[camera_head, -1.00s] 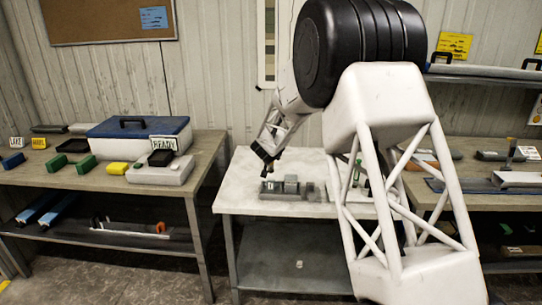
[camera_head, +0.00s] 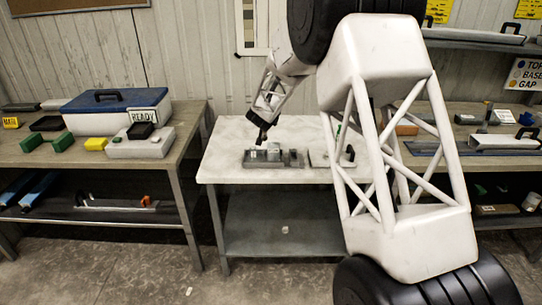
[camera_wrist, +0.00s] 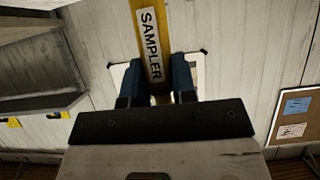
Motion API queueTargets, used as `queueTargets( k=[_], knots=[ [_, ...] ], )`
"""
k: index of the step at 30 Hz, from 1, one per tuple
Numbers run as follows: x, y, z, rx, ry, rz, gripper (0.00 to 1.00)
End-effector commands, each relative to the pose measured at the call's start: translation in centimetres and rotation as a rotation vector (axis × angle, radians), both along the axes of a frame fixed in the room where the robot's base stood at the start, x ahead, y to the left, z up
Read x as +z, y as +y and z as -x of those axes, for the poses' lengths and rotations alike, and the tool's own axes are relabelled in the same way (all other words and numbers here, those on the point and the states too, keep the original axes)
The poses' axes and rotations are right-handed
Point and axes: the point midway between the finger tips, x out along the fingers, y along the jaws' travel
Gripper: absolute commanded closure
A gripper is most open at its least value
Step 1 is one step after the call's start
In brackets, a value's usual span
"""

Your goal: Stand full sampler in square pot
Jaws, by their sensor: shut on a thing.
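The sampler (camera_wrist: 150,40) is a yellow bar with a white "SAMPLER" label in the wrist view. My gripper (camera_wrist: 157,72) is shut on it, with a blue finger on each side. In the head view my gripper (camera_head: 262,128) points down over the left part of a grey block fixture (camera_head: 272,164) on the pale middle table. The sampler is too small to make out there. Several upright grey blocks stand on this fixture. I cannot tell which of them, if any, is the square pot, or whether the sampler touches it.
A pale plate with small upright parts (camera_head: 346,154) lies right of the fixture, partly behind my arm.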

Motion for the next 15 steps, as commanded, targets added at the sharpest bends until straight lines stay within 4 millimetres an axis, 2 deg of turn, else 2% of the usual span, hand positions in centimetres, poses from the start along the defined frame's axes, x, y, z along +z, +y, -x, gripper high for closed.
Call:
queueTargets(
  k=[3,6,15],
  knots=[
    [0.2,-2.2,0.0,-0.002,-0.001,0.000,0.99],
    [0.1,-3.3,0.1,-0.002,0.001,0.000,0.99],
    [0.1,-3.8,0.2,0.000,0.002,0.001,0.99]
  ],
)
